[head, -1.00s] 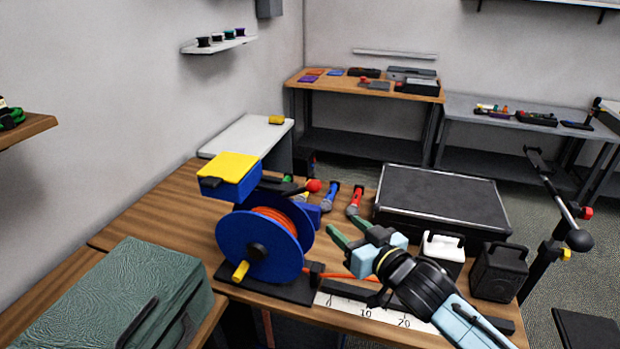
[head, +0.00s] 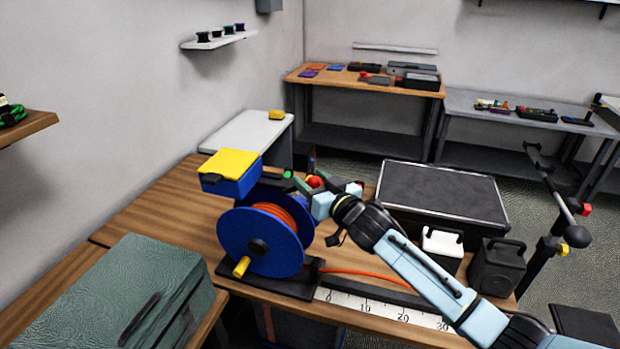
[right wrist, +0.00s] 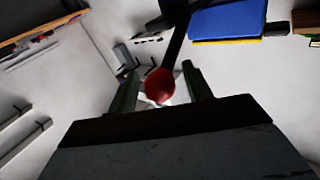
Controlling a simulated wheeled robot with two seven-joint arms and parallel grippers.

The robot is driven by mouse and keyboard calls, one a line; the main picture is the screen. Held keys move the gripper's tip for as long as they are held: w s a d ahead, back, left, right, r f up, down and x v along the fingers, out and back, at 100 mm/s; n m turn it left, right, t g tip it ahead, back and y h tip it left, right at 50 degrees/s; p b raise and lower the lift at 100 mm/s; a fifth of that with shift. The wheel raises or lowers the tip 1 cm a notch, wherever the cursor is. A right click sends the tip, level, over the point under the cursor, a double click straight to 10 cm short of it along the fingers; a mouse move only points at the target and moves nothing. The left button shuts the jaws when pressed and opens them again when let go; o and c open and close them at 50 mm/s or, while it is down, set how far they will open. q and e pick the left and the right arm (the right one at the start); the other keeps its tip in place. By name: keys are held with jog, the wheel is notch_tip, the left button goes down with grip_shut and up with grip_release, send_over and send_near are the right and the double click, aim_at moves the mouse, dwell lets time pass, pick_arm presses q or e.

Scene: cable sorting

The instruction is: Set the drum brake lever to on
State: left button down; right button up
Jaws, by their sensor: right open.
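The drum brake lever is a dark bar with a red ball knob (head: 314,182), behind the blue cable drum (head: 250,240) with orange cable. The red knob (right wrist: 159,84) and the dark lever bar (right wrist: 176,40) also show in the right wrist view. My right gripper (head: 300,184) is at the knob, its fingers partly hidden in the head view. In the right wrist view my right gripper (right wrist: 160,82) is open, with the knob between its two green fingers. I cannot tell whether they touch it. My left gripper is not in view.
A blue box with a yellow lid (head: 230,172) sits above the drum, close to the lever. A black case (head: 440,195), a white-topped box (head: 442,243) and a black speaker-like box (head: 497,268) stand to the right. A green-grey case (head: 110,290) lies front left.

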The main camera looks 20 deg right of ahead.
jog(key=shift+w+a, duration=0.2)
jog(key=shift+w, duration=0.35)
grip_shut()
